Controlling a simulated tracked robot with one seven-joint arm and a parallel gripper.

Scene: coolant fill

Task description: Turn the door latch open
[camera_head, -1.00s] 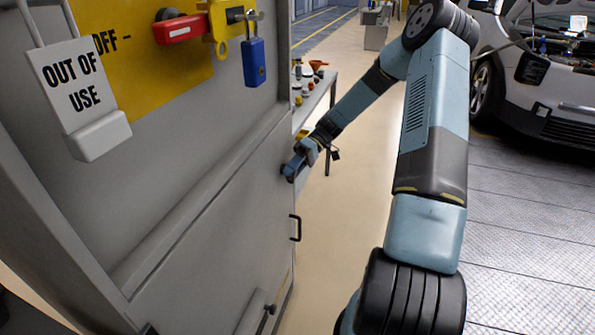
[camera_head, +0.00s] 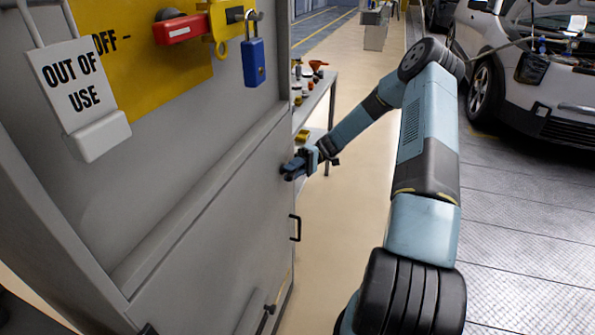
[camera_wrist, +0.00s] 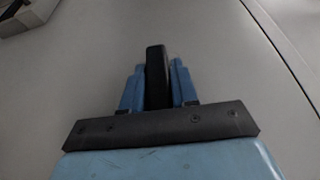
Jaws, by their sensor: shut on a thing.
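The door latch (camera_wrist: 157,68) is a dark bar on the grey cabinet door (camera_head: 225,225). In the wrist view it stands between the two blue fingers of my gripper (camera_wrist: 158,88), which is shut on it. The latch's far end sticks out past the fingertips. In the head view my gripper (camera_head: 293,168) is at the door's right edge, above a black pull handle (camera_head: 295,228). There the latch is mostly hidden by the fingers. The door looks closed.
An "OUT OF USE" tag (camera_head: 78,88), a red lockout piece (camera_head: 182,28) and a blue padlock (camera_head: 254,62) hang on the upper cabinet. A small table (camera_head: 318,103) with several items stands behind. A white car (camera_head: 545,95) is at right. The floor between is clear.

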